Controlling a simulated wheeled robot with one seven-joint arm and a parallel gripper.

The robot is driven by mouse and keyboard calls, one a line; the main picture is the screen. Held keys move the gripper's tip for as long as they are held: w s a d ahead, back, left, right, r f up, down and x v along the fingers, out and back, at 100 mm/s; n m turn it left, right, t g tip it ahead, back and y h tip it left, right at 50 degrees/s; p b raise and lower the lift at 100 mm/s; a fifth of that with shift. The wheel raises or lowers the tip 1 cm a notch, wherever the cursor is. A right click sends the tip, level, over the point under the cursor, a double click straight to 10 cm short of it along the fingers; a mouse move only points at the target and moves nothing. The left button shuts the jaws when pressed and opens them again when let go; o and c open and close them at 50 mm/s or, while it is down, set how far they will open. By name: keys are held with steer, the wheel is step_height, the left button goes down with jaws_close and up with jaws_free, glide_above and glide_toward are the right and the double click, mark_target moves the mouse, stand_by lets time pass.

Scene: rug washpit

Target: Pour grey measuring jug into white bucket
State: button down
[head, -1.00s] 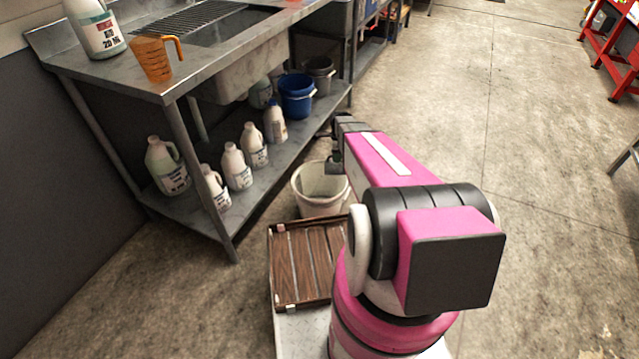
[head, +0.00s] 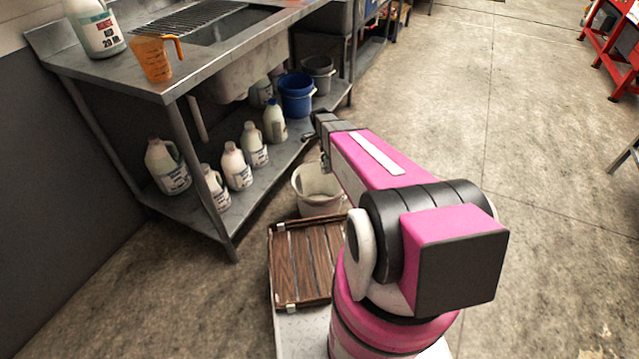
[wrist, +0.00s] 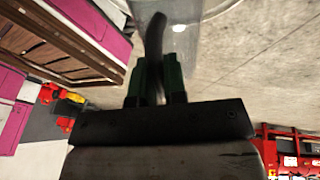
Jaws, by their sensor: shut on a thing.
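The white bucket (head: 312,204) stands upright on the floor beyond the wooden slatted tray, its mouth open upward. My gripper (wrist: 157,80) shows green fingers shut on the dark curved handle of the grey measuring jug (wrist: 186,40). The jug is see-through grey in the wrist view, and its far end runs out of the picture. My arm mostly hides the gripper and jug there, so I cannot tell the jug's tilt or contents.
The wooden slatted tray (head: 308,262) lies between me and the bucket. A steel sink bench (head: 110,75) stands at left, with an orange jug (head: 153,58) on top and several white bottles (head: 236,167) and a blue bucket (head: 296,96) on its lower shelf.

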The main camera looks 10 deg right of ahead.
steer(key=shift+s+d+y, duration=0.15)
steer(key=shift+d+y, duration=0.15)
steer(key=shift+d, duration=0.15)
steer(key=shift+s+d+f+t+y, duration=0.1)
steer(key=shift+d+f+t+y, duration=0.1)
steer(key=shift+d+y, duration=0.2)
steer(key=shift+s+d+f+t+y, duration=0.1)
steer(key=shift+d+f+y, duration=0.05)
steer(key=shift+d+y, duration=0.25)
steer(key=shift+s+d+f+t+y, duration=0.2)
steer(key=shift+d+f+y, duration=0.15)
steer(key=shift+d+y, duration=0.25)
steer(key=shift+s+d+f+t+y, duration=0.1)
steer(key=shift+d+f+t+y, duration=0.1)
steer(key=shift+d+f+y, duration=0.3)
steer(key=s+d+f+n+t+y+b, duration=0.2)
steer(key=d+f+y, duration=0.3)
steer(key=d+y, duration=0.6)
steer(key=shift+s+f+n+y+b, duration=0.2)
steer(key=shift+s+n+y+b, duration=0.25)
steer(key=shift+y, duration=2.05)
